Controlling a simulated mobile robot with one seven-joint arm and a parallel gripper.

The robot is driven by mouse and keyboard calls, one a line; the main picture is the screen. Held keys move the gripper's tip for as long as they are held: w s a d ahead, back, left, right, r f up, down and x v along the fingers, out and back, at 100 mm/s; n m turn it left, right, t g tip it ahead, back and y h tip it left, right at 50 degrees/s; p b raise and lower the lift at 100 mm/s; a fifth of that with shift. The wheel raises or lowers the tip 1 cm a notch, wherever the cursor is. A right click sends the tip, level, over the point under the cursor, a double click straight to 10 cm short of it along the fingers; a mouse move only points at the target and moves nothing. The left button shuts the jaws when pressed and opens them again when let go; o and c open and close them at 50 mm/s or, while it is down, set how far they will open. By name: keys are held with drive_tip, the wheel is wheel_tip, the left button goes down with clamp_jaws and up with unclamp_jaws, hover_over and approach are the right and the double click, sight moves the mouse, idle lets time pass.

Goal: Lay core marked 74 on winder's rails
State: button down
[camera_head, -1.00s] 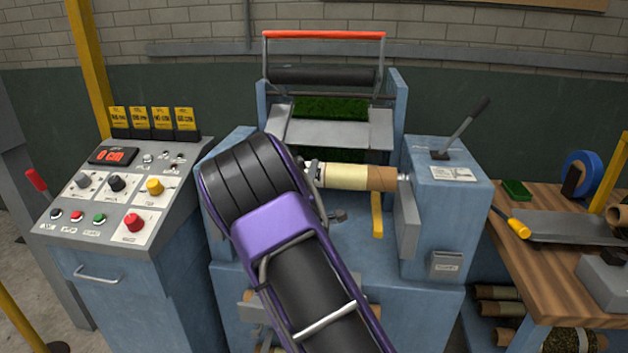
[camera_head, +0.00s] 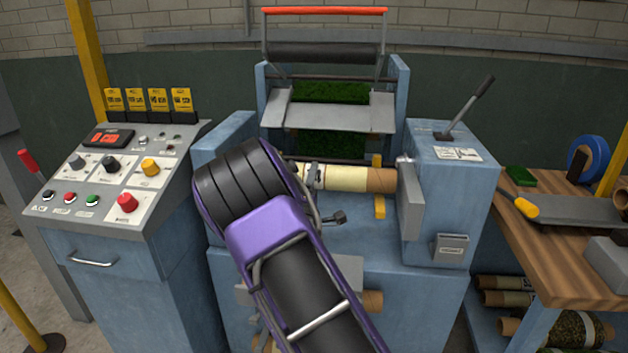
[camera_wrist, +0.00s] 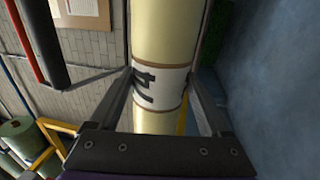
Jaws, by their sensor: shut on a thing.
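My gripper (camera_head: 313,176) is shut on a core (camera_head: 345,178), a brown cardboard tube with a cream wrap, held level and crosswise between the winder's blue side housings. In the wrist view the core (camera_wrist: 158,35) runs between both fingers (camera_wrist: 155,95). Its white label (camera_wrist: 160,85) carries black digits; a 4 shows, the rest is partly covered. The winder (camera_head: 335,250) is a blue machine. A yellow rail (camera_head: 379,207) shows above and below the core's right part; whether they touch cannot be told. My arm hides the core's left end and any rail there.
A control console (camera_head: 118,175) stands left. The winder's right housing (camera_head: 450,190) with a lever (camera_head: 466,108) is close to the core's right end. A wooden bench (camera_head: 550,255) stands right, with more cores (camera_head: 510,298) below. A red-handled roller frame (camera_head: 324,12) rises behind.

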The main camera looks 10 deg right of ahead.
drive_tip(key=shift+r, duration=0.1)
unclamp_jaws()
drive_tip(key=shift+s, duration=0.15)
